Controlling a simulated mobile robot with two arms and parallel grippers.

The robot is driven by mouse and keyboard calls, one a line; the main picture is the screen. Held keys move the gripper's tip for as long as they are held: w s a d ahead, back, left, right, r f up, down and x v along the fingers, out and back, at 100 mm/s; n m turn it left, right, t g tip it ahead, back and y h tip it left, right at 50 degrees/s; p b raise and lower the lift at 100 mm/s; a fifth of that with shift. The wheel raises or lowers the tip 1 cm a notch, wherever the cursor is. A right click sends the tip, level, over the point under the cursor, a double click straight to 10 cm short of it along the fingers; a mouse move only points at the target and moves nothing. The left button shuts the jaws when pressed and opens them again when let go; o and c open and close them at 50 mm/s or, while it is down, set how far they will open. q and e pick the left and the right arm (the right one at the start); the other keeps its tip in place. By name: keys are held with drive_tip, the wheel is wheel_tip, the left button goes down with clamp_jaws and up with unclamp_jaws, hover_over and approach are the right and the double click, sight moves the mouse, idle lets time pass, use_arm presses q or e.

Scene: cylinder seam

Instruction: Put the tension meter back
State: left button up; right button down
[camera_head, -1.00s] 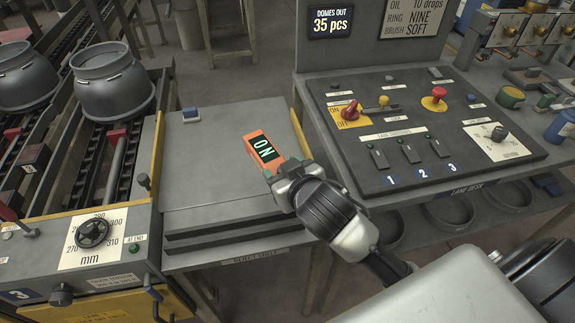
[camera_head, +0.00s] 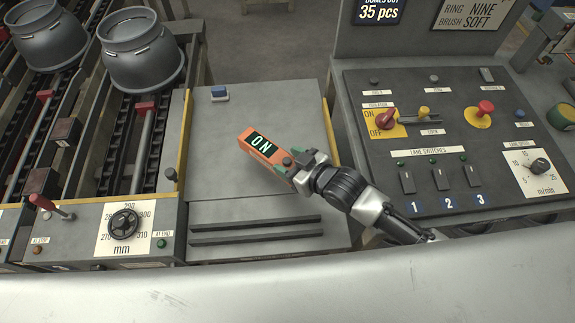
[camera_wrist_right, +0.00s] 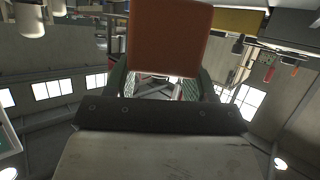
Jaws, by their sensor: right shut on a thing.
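In the right wrist view the meter's orange body (camera_wrist_right: 168,38) fills the top middle, between the green finger pads. My left gripper is not in view.
A blue block (camera_head: 219,92) sits at the table's back left. Two dark rails (camera_head: 255,230) lie along its front. The lane desk (camera_head: 440,140) with switches and a red button is at right.

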drive_tip(key=shift+f, duration=0.4)
drive_tip(key=shift+w+f, duration=0.2)
drive_tip(key=shift+f, duration=2.1)
drive_tip(key=shift+f+b, duration=0.25)
drive_tip(key=shift+b, duration=0.05)
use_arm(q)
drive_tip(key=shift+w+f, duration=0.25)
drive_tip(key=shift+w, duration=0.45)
use_arm(e)
drive_tip(key=shift+c, duration=1.8)
unclamp_jaws()
drive_tip(key=shift+s+f, duration=0.2)
